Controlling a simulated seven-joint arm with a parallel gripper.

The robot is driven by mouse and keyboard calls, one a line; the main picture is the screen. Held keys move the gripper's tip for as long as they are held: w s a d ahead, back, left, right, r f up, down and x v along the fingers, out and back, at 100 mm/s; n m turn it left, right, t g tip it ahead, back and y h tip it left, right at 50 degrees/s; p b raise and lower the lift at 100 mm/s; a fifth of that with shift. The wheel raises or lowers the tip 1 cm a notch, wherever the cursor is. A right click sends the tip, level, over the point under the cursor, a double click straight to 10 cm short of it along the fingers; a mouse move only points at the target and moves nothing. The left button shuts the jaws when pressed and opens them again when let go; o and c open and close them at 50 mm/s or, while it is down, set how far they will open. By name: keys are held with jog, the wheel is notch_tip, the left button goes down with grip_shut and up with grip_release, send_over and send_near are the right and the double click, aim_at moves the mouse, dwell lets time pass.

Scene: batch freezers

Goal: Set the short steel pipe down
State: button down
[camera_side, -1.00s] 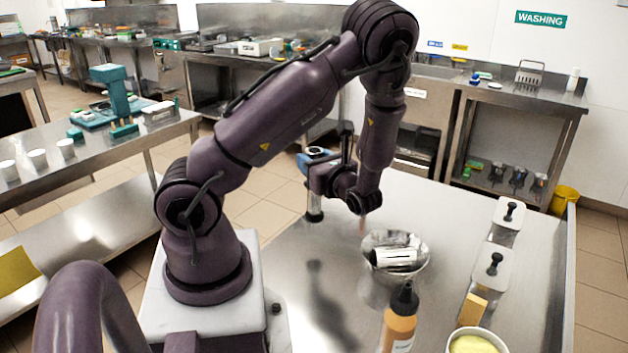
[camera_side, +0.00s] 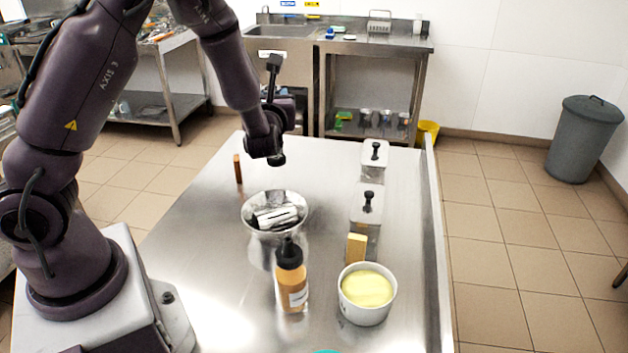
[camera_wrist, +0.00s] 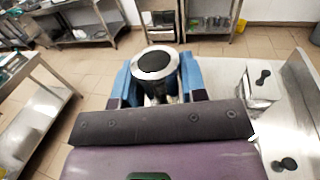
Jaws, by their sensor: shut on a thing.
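In the wrist view my gripper (camera_wrist: 157,70) has its blue fingers closed on both sides of the short steel pipe (camera_wrist: 173,66). The pipe's bright round end with a dark middle faces the camera. In the side view my wrist covers most of the gripper, and the pipe cannot be made out there. The wrist is over the far part of the steel table (camera_side: 335,190), behind the metal bowl. The pipe's lower end is hidden, so I cannot tell whether it touches anything.
A small brown upright piece (camera_side: 238,168) stands left.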

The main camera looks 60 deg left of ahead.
jog(key=w+a+f, duration=0.5)
jog(key=w+f, duration=0.8)
jog(key=shift+w+a+m+t, duration=0.15)
jog(key=shift+w+m+t, duration=0.15)
jog(key=shift+t, duration=0.1)
jog(key=shift+f, duration=0.2)
jog(key=c, duration=0.7)
grip_release()
jog(key=shift+r, duration=0.1)
